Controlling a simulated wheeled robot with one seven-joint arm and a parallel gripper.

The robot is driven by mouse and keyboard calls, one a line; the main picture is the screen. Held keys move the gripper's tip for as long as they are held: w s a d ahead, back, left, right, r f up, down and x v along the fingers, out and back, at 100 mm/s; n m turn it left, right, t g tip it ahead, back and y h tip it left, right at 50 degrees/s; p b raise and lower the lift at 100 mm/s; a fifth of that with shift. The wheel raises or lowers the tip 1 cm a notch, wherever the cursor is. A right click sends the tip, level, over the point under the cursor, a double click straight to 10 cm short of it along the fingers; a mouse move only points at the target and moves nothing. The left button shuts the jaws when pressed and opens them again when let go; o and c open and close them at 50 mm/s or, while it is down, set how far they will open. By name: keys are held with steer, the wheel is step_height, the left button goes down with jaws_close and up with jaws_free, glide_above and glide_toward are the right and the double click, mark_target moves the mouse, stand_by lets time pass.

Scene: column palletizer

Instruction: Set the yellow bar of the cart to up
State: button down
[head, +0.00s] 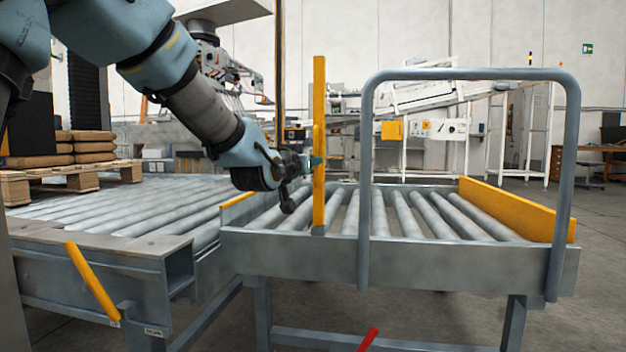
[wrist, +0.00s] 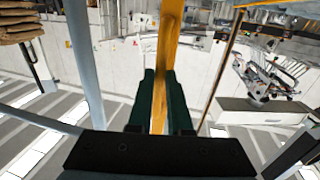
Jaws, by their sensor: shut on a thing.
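The cart (head: 300,255) is a grey roller table with a tall grey tube handle at its right part. Its yellow bar (head: 319,95) stands upright at the cart's near left side in the head view, its top well above the rollers. My gripper (head: 314,161) reaches in from the left and is shut on the bar around its middle. In the wrist view the yellow bar (wrist: 171,35) runs between the two dark green fingers of my gripper (wrist: 160,76). The part of the bar behind the fingers is hidden.
A roller conveyor (head: 110,240) adjoins the cart on the left, with a tilted yellow lever (head: 92,282) on its front. A pallet with brown sacks (head: 94,147) sits on it. The grey handle (head: 367,180) stands right of the bar. A yellow board (head: 515,210) edges the cart's right end.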

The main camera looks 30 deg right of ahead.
steer(key=shift+s+a+f+t+h+b, duration=0.3)
steer(key=shift+s+a+f+h+b, duration=0.2)
steer(key=shift+b, duration=0.6)
steer(key=shift+s, duration=0.1)
steer(key=shift+r, duration=0.1)
steer(key=c, duration=0.8)
jaws_free()
steer(key=shift+c, duration=0.2)
steer(key=p+v, duration=0.2)
steer(key=v, duration=0.8)
steer(key=shift+s+a+p, duration=0.2)
steer(key=shift+a+p, duration=0.15)
